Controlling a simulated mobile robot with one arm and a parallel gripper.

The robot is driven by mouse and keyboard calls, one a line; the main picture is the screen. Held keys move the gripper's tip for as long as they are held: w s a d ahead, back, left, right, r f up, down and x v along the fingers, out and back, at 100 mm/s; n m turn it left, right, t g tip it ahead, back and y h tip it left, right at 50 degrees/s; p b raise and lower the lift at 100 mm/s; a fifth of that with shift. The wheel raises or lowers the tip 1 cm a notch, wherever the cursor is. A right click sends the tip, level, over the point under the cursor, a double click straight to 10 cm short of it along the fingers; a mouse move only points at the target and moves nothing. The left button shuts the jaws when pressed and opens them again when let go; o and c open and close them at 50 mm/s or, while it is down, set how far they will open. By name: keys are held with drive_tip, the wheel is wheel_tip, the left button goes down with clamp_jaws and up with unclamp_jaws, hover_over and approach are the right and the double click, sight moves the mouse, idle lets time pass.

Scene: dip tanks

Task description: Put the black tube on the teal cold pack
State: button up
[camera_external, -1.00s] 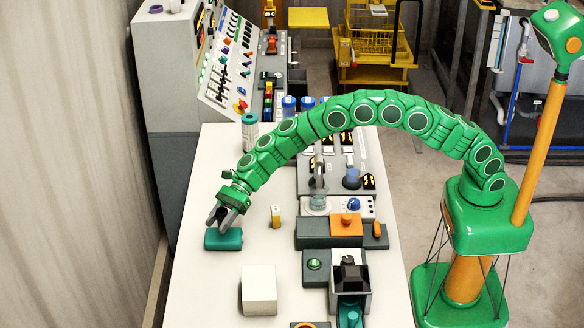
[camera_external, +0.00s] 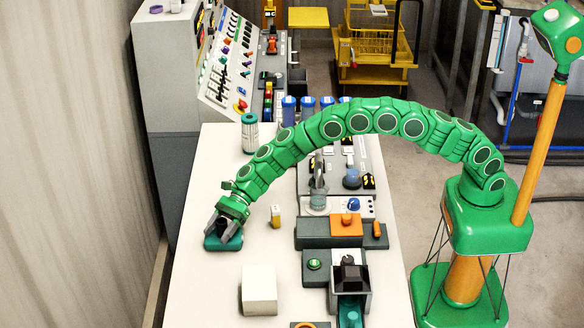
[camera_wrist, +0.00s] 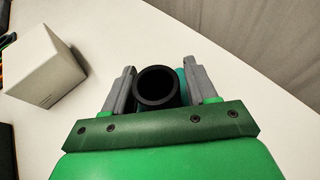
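The black tube (camera_wrist: 157,86) stands upright between the fingers of my gripper (camera_wrist: 159,90) in the wrist view, its open end toward the camera. In the external view the tube (camera_external: 222,229) is small and dark, and appears to rest on the teal cold pack (camera_external: 224,244). The fingers of my gripper (camera_external: 222,228) are spread on both sides of the tube. A strip of teal cold pack (camera_wrist: 182,82) shows between the tube and the right finger, so the gripper looks open.
A white block (camera_external: 259,290) stands nearer the camera, and a small yellow item (camera_external: 276,216) is to the right. A teal-capped canister (camera_external: 249,134) stands farther back. Dark fixtures line the right side of the white table (camera_external: 200,290). The table's left front is clear.

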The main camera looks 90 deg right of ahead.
drive_tip(key=shift+o, duration=0.8)
drive_tip(key=shift+r, duration=0.15)
drive_tip(key=shift+s+d+r, duration=0.25)
drive_tip(key=shift+d+r, duration=0.05)
drive_tip(key=shift+d, duration=0.25)
drive_tip(key=v, duration=1)
drive_tip(key=shift+s+d, duration=0.2)
drive_tip(key=shift+r, duration=0.2)
